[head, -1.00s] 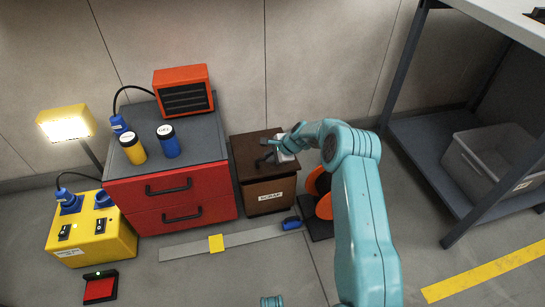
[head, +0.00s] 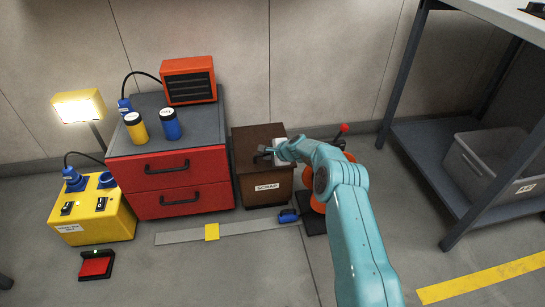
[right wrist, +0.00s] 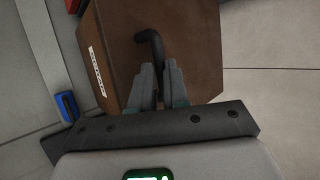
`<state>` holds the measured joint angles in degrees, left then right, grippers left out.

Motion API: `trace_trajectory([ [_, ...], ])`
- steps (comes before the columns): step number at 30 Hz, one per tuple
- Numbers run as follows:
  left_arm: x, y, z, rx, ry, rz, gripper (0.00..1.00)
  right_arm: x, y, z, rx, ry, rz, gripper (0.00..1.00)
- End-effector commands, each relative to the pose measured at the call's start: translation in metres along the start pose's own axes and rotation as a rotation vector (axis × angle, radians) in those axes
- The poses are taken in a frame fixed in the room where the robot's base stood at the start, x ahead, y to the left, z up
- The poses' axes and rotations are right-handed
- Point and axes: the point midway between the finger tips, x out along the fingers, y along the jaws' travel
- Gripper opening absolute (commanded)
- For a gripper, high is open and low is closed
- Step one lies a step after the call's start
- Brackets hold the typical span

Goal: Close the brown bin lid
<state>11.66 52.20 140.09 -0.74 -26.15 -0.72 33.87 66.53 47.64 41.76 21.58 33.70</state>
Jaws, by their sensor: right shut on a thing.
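The brown bin (head: 265,196), labelled SCRAP, stands right of the red cabinet. Its brown lid (head: 250,137) looks flat on top, with no gap that I can make out; the gripper hides part of it. A dark bar handle (right wrist: 151,45) sits on the lid. My right gripper (head: 270,152) reaches in from the right over the lid. In the right wrist view its fingers (right wrist: 161,78) are closed around the end of the handle. My left gripper is out of view.
A red cabinet (head: 180,182) stands close on the bin's left. An orange device with a red-knobbed lever (head: 344,129) stands on its right, partly behind my arm. A blue object (head: 288,216) lies on the floor strip in front. A grey workbench (head: 440,135) is at the right.

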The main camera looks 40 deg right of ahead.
Motion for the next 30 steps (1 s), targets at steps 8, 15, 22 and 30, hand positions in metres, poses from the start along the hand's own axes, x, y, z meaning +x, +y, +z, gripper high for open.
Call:
trace_trajectory([
  [8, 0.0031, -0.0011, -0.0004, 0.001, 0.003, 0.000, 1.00, 0.0174, 0.0241, -0.0040, 0.008, -0.006, 0.029, 0.00],
  [15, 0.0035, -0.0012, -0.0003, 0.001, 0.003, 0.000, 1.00, 0.0187, 0.0231, -0.0046, 0.007, -0.006, 0.027, 0.00],
  [22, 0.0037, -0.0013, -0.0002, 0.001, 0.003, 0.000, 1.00, 0.0181, 0.0234, -0.0057, 0.006, -0.004, 0.026, 0.26],
  [30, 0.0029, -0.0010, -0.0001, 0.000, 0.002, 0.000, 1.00, 0.0159, 0.0235, -0.0062, 0.002, -0.002, 0.024, 0.26],
])
